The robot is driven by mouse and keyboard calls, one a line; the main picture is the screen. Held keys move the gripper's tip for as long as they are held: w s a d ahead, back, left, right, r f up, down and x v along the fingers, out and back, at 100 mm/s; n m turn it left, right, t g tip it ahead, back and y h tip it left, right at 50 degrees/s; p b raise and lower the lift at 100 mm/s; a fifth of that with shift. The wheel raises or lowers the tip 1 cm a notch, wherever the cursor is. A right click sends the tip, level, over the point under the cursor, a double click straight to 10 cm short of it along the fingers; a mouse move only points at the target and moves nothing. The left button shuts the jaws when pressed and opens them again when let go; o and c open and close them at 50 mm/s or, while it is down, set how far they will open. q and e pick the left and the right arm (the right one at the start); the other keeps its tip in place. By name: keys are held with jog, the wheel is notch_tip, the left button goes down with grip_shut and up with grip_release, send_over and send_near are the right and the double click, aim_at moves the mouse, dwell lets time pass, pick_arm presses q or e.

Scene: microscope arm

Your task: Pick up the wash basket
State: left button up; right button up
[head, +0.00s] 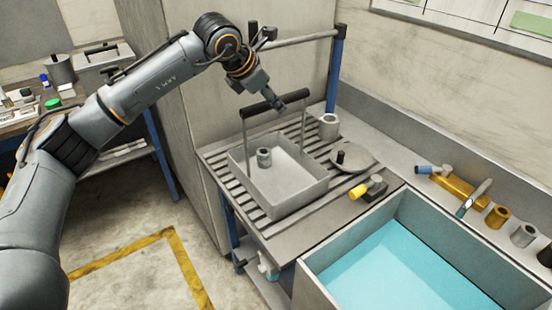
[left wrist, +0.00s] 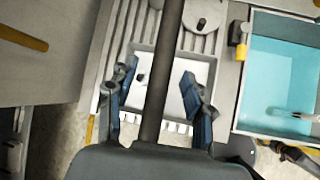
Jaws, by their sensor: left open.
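The wash basket (head: 300,195) is a grey open tray with two thin uprights and a dark handle bar (head: 258,108) across the top. It stands on a slatted draining surface. A small hollow grey cylinder (head: 264,160) stands inside it. My left gripper (head: 270,97) is at the handle bar, above the basket. In the left wrist view my left gripper (left wrist: 158,75) is open, with blue-padded fingers on either side of the dark bar (left wrist: 165,60). The bar hides part of the basket (left wrist: 201,72) below. My right gripper is not in view.
A basin of blue water (head: 400,265) stands at the front right. On the draining surface are a round grey lid (head: 352,160), a grey cylinder (head: 328,127) and a yellow-ended valve (head: 368,188). A blue post (head: 336,70) with a horizontal rail rises behind.

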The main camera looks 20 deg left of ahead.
pick_arm(q)
jog(key=x, duration=0.3)
jog(key=shift+d+p, duration=0.1)
jog(key=shift+p, duration=0.25)
jog(key=c, duration=0.9)
grip_shut()
jog(key=shift+w+r, duration=0.1)
jog(key=shift+r, duration=0.05)
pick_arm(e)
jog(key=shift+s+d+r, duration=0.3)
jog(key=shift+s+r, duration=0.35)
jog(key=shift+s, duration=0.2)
